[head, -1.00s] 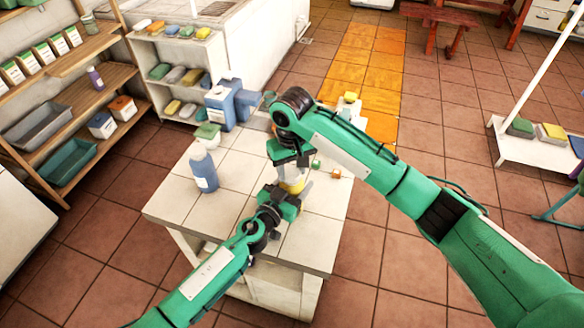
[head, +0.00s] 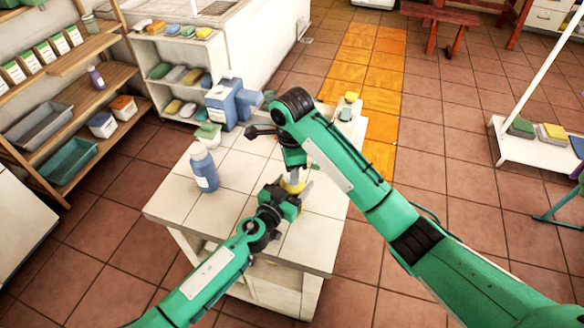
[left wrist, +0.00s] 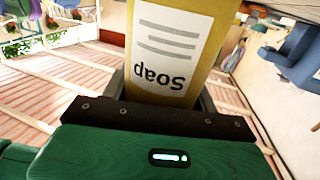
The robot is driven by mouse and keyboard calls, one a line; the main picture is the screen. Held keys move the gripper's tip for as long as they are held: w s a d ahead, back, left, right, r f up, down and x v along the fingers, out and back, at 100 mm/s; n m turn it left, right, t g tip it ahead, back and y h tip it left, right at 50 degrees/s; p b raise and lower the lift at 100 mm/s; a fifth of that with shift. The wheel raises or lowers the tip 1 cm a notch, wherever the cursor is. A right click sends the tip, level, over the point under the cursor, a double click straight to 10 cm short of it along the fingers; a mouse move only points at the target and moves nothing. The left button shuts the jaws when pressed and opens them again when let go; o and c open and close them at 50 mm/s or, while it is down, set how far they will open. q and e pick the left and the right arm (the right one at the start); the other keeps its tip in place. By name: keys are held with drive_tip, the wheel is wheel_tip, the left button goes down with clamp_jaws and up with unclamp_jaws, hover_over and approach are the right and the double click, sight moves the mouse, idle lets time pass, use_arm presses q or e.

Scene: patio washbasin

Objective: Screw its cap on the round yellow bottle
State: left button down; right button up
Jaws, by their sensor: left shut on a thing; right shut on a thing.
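The round yellow bottle (head: 293,187) stands upright over the table, mostly hidden by my grippers. In the left wrist view the yellow bottle (left wrist: 215,50) shows a white "Soap" label, upside down in the picture. My left gripper (head: 296,192) is shut around the bottle's body. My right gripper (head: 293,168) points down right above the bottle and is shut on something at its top. The cap is hidden between the right fingers, so I cannot tell how it sits on the neck.
A blue bottle (head: 204,168) stands on the tiled table (head: 240,165), left of the grippers. Blue containers (head: 225,103) and a green-and-white item (head: 207,135) are at the back left. A yellow-topped item (head: 349,98) is at the back right. The table's front left is clear.

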drive_tip(key=m, duration=0.8)
